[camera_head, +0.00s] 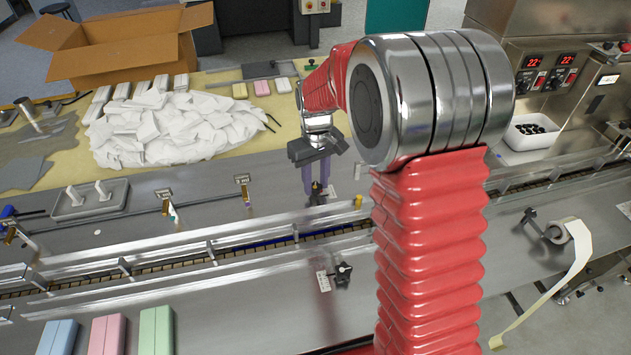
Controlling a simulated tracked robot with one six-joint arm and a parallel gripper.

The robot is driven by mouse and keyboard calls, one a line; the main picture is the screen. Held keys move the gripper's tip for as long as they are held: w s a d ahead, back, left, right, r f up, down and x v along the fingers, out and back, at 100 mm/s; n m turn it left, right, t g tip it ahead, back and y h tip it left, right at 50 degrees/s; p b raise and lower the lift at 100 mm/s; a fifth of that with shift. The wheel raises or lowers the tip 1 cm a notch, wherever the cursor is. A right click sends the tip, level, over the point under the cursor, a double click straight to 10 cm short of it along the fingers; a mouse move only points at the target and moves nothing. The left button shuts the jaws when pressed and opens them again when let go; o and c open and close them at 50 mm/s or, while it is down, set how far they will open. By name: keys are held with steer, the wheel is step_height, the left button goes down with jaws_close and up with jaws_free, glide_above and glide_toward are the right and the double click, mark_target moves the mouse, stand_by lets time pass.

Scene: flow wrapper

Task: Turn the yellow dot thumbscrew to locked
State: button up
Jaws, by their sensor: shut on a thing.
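My gripper (316,180) points down at the far side of the conveyor, with its two purple-grey fingers around a small dark thumbscrew (318,197). It is shut on this thumbscrew. A small yellowish spot shows at the thumbscrew's top between the fingers, but it is too small to read its angle clearly. A pale scale plate (332,191) lies just right of it. A second black thumbscrew (342,271) stands on the near side beside a white scale plate (323,281), clear of my gripper.
The conveyor channel (200,257) with its rails runs between the two thumbscrews. A pile of white wrappers (175,130) and a cardboard box (115,50) lie at the back left. Coloured blocks (107,335) are at the front left. My red arm hides part of the right side.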

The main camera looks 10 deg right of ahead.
mark_target(314, 187)
steer(key=m, duration=0.7)
steer(key=shift+a+r, duration=0.1)
steer(key=shift+a, duration=0.05)
steer(key=m, duration=0.7)
steer(key=shift+w+a, duration=0.1)
steer(key=shift+w, duration=0.05)
steer(key=o, duration=1)
steer(key=shift+o, duration=0.2)
step_height(314, 187, up, 14)
steer(key=shift+f, duration=0.2)
stand_by(0.5)
